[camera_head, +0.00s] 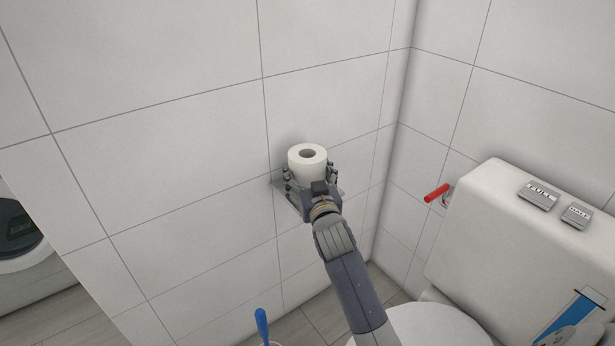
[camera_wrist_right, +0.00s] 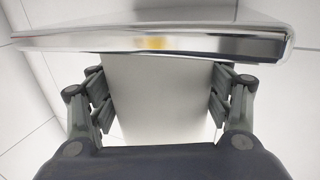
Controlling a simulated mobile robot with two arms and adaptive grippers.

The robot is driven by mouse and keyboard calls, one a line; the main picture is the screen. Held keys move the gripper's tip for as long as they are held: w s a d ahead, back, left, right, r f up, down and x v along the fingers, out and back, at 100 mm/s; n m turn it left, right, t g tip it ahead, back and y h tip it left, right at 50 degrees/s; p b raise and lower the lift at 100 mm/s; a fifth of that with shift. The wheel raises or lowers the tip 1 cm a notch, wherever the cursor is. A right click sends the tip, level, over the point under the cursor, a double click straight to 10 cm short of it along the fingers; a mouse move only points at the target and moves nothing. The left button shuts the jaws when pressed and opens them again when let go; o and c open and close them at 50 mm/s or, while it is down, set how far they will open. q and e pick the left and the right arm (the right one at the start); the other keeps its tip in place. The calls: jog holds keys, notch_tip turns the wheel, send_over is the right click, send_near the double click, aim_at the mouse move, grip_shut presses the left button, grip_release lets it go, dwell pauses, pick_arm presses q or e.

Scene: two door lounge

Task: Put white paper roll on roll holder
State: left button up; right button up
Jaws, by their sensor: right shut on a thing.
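The white paper roll (camera_head: 307,158) stands upright near the tiled wall in the head view, its hollow core facing up. My right gripper (camera_head: 309,178) is shut on its sides. In the right wrist view the roll (camera_wrist_right: 157,95) fills the space between the two fingers of my right gripper (camera_wrist_right: 158,100). A shiny metal plate, seemingly the roll holder (camera_wrist_right: 220,43), crosses the top of that view, in front of part of the roll. Whether roll and holder touch, I cannot tell. My left gripper is out of view.
A toilet cistern (camera_head: 480,240) with flush buttons stands at the right, and a red-handled valve (camera_head: 437,193) is on the wall beside it. A blue-handled brush (camera_head: 262,326) is at the bottom. A front-loading machine (camera_head: 20,250) is at the far left.

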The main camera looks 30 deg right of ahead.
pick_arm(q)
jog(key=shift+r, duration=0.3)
pick_arm(e)
jog(key=shift+f, duration=0.15)
jog(key=shift+f, duration=0.1)
jog(key=o, duration=1.1)
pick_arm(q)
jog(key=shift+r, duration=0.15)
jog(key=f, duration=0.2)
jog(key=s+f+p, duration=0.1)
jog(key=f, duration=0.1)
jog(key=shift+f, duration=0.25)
pick_arm(e)
jog(key=v, duration=1.2)
